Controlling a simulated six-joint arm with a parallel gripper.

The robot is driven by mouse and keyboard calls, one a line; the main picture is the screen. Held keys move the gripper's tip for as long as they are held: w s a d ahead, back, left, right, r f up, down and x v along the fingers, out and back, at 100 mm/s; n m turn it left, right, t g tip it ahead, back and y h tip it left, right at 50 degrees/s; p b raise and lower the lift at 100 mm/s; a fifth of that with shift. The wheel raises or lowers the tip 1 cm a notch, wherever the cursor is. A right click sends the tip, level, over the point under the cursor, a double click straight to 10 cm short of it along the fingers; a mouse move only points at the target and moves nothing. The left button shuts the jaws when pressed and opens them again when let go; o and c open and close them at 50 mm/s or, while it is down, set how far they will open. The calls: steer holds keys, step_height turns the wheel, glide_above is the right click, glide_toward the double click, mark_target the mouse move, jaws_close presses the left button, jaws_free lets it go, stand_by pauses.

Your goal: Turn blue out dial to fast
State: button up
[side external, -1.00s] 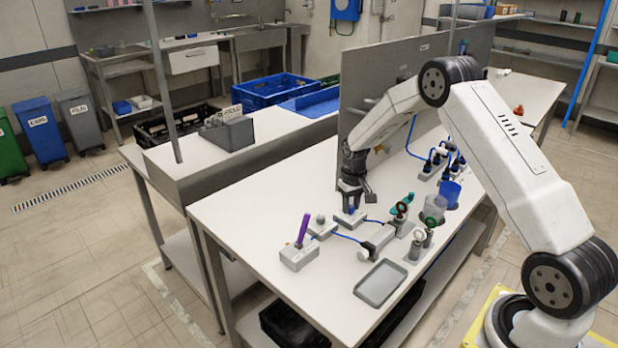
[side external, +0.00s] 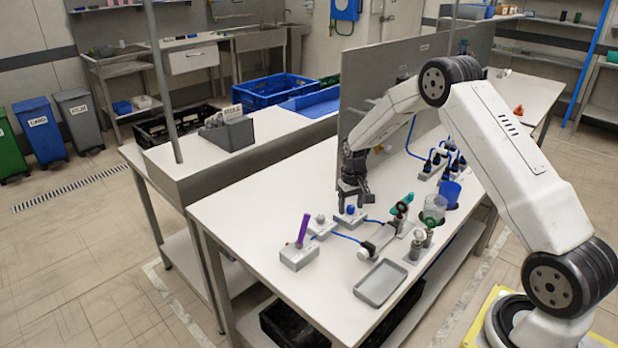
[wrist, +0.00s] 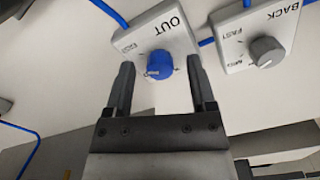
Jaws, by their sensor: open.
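The blue dial (wrist: 159,64) sits on a light grey box marked OUT (wrist: 148,32), which appears upside down in the wrist view. The dial has a pale mark on its lower left. A FAST label is on the box, up and left of the dial. My gripper (wrist: 160,67) is open, with one finger on each side of the dial in the picture and gaps on both sides. I cannot tell whether the fingertips are down at the dial's height. In the side external view my gripper (side external: 354,199) is over the OUT box, partly hiding the blue dial (side external: 351,210).
A second box marked BACK with a grey dial (wrist: 266,52) stands close beside the OUT box. A box with a purple lever (side external: 303,230) is nearer the table's left edge. Blue cables run between the boxes. A grey tray (side external: 381,283) lies toward the front.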

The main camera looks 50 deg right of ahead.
mark_target(351, 207)
steer(key=shift+r, duration=0.1)
steer(key=shift+r, duration=3.85)
steer(key=shift+s+a+r, duration=0.15)
steer(key=shift+a+r, duration=0.05)
steer(key=shift+a, duration=0.25)
steer(key=s+a+r+n+t, duration=0.2)
steer(key=s+a+r+n, duration=0.1)
steer(key=s+a, duration=1.5)
steer(key=shift+s+n+t, duration=0.3)
steer(key=shift+s+n, duration=0.4)
steer(key=shift+s, duration=0.4)
steer(key=shift+w+r, duration=0.1)
steer(key=shift+w, duration=0.05)
